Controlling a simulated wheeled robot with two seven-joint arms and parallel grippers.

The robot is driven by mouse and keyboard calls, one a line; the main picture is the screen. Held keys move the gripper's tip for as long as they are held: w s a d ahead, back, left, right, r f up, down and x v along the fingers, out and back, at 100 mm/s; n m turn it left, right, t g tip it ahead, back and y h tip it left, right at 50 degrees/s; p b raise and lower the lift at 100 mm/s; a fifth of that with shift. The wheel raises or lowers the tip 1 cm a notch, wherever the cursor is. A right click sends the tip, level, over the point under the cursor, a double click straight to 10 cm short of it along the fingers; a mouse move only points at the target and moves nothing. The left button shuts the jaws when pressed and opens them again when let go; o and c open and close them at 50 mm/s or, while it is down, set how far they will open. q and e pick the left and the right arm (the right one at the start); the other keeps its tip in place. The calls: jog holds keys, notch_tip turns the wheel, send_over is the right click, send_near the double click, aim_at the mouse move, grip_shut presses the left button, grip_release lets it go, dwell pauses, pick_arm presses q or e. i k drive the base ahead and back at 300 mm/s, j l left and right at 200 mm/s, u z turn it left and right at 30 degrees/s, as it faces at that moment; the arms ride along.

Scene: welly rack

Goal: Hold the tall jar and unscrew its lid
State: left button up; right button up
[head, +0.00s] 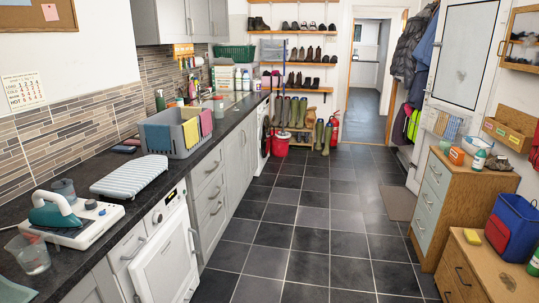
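I cannot make out a tall jar with a lid in the head view. A clear, open-topped plastic cup or jug (31,256) stands on the dark counter at the lower left. A greyish see-through cup (64,190) stands behind the iron. Small bottles and containers stand by the sink, too small to tell apart. Neither of my grippers shows in the head view.
An iron (55,212) on its base, a striped board (130,175) and a grey basket (185,135) take up the left counter (108,215). Wooden drawers (480,268) with a blue bag (510,228) stand at right. The tiled floor (300,225) between is clear.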

aim_at(218, 104)
jog(key=i+l+z, duration=0.1)
jog(key=i+z, duration=0.25)
jog(key=i, duration=1.45)
